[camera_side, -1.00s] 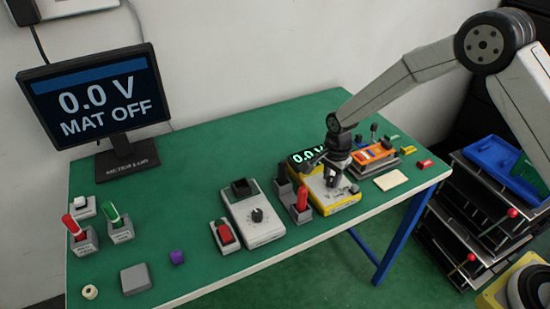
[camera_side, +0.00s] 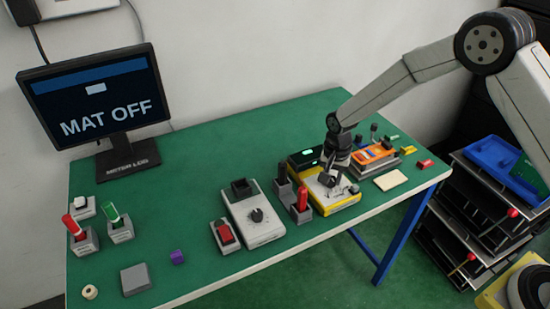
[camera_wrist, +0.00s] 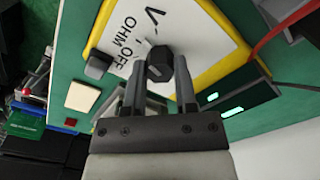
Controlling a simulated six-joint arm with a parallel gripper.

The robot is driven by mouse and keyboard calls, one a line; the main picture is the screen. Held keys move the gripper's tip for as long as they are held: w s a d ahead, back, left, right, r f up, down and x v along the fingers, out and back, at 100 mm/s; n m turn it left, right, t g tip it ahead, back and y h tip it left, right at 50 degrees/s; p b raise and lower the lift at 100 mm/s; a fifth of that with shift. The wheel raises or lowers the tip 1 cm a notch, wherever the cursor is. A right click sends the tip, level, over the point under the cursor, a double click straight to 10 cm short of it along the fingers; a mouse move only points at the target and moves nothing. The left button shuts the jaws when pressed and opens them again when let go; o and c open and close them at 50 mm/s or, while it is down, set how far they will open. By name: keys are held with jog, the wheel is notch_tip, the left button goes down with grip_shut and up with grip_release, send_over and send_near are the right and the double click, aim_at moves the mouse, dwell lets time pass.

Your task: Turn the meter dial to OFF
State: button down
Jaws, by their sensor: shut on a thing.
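The yellow-edged meter (camera_side: 345,201) stands on the green table below my gripper (camera_side: 334,176). In the wrist view the meter's pale face (camera_wrist: 197,35) carries the labels V, OFF and OHM. My gripper (camera_wrist: 158,72) is shut on the black dial (camera_wrist: 159,54), one finger on each side. I cannot tell surely which label the dial points to. The monitor (camera_side: 98,95) shows a white dash above "MAT OFF".
Red and black leads (camera_side: 301,203) stand in holders just left of the meter. A grey box with a knob (camera_side: 257,216) is further left. An orange device (camera_side: 372,155) stands at right behind, with a cream pad (camera_side: 390,180) in front.

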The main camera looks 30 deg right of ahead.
aim_at(333, 179)
jog(key=n, duration=1.2)
dwell(0.4)
jog(key=shift+c, duration=2)
grip_release()
jog(key=shift+r, duration=0.15)
jog(key=shift+r, duration=3.8)
jog(key=shift+s, duration=0.1)
